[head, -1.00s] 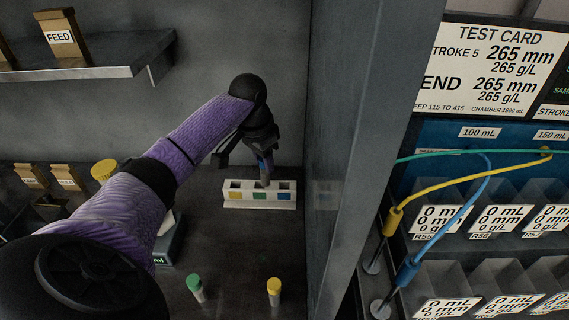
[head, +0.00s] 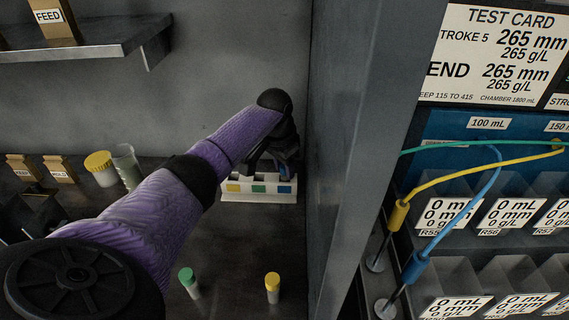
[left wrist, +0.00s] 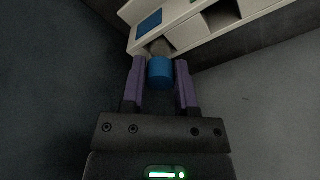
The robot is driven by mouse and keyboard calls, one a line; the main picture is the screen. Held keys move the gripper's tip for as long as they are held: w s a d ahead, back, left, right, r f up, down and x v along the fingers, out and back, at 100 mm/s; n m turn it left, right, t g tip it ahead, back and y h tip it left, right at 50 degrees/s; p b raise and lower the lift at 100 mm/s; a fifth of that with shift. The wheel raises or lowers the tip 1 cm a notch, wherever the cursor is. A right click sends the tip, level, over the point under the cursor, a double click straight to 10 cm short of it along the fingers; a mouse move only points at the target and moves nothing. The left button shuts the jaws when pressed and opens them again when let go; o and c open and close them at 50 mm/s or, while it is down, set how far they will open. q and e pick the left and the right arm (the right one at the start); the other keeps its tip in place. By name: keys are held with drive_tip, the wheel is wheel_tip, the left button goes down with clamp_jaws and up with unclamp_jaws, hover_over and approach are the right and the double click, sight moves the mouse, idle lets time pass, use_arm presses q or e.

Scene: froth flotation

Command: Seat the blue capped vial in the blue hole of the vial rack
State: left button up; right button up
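The white vial rack (head: 245,198) stands on the bench by the wall, with a yellow, a green and a blue patch on its front. My left gripper (head: 274,170) is just above the rack's right half. In the left wrist view, the left gripper's fingers (left wrist: 161,72) are shut on the blue capped vial (left wrist: 160,73), one on each side of its cap. The vial's body points at the rack's hole beside the blue patch (left wrist: 150,23). How deep it sits there is hidden by the cap. In the head view the fingers mostly hide the vial. My right gripper is not in view.
A green capped vial (head: 188,281) and a yellow capped vial (head: 272,287) stand on the bench in front. A grey upright panel (head: 362,150) rises close to the rack's right.

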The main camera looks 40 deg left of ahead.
use_arm(q)
drive_tip(key=o, duration=0.3)
drive_tip(key=shift+o, duration=0.2)
drive_tip(key=shift+r, duration=0.1)
wheel_tip(320, 180, up, 12)
drive_tip(key=s+p, duration=0.1)
drive_tip(key=p, duration=0.3)
drive_tip(key=shift+s, duration=0.4)
